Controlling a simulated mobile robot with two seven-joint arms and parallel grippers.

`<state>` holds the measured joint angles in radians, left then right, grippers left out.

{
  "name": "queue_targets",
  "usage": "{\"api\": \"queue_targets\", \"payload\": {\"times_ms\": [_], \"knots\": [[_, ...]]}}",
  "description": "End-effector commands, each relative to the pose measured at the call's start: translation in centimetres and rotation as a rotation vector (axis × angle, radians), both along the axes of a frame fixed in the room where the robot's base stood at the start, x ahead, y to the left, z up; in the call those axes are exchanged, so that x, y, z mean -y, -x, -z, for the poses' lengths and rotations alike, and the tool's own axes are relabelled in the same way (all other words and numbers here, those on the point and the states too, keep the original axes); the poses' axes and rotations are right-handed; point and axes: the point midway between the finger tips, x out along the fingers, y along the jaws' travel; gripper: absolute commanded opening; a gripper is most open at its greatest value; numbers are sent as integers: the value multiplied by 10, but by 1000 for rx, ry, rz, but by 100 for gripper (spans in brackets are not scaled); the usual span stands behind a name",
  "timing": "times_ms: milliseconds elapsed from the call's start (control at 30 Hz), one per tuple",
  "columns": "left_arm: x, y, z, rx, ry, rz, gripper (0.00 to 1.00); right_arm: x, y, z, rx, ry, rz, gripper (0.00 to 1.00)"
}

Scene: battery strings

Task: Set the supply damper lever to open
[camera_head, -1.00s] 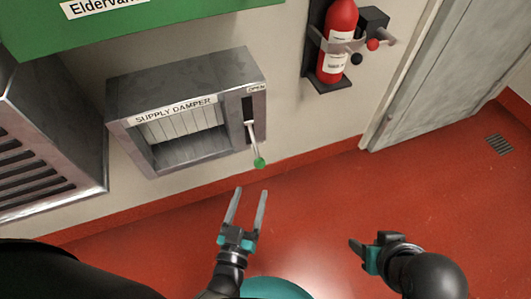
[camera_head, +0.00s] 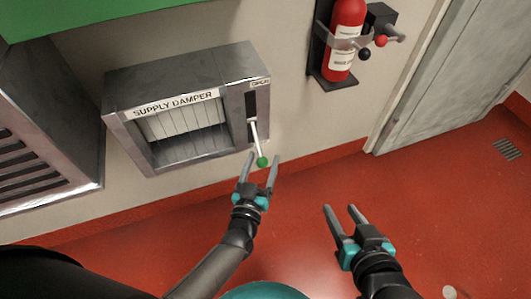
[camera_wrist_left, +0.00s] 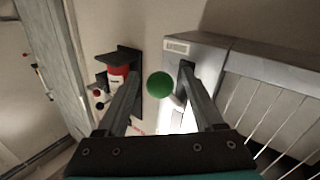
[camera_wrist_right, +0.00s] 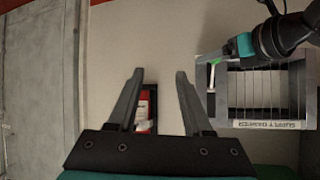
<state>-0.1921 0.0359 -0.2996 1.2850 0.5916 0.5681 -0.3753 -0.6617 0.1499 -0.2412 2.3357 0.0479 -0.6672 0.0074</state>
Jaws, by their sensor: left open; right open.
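The supply damper box (camera_head: 125,88) is on the wall, with a slatted opening and a lever slot on its right side. Its lever (camera_head: 257,142) is a pale rod that hangs down and ends in a green knob (camera_head: 262,162). The label OPEN (camera_head: 260,83) is at the top of the slot. My left gripper (camera_head: 262,158) is open at the knob. In the left wrist view the green knob (camera_wrist_left: 160,85) shows between the two fingers; I cannot tell whether they touch it. My right gripper (camera_head: 338,208) is open and empty over the floor, right of the left gripper.
A red fire extinguisher (camera_head: 344,40) hangs on the wall right of the damper box. A grey door (camera_head: 440,75) is at the far right. A louvred metal unit (camera_head: 45,150) is at the left.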

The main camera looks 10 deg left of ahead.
Motion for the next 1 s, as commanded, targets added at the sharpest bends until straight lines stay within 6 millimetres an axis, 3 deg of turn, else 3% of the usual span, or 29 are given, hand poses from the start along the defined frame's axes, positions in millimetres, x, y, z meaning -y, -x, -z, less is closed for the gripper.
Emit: {"api": "queue_targets", "payload": {"times_ms": [400,867,1000], "knots": [[0,-30,1,1,0,-1,69,-20,-3,-7,172,-101,-11,50],[0,-35,0,-1,0,0,69,-23,-3,-11,206,-121,-11,50],[0,-35,0,0,0,0,55,-22,-3,-11,206,-121,-11,50]]}}
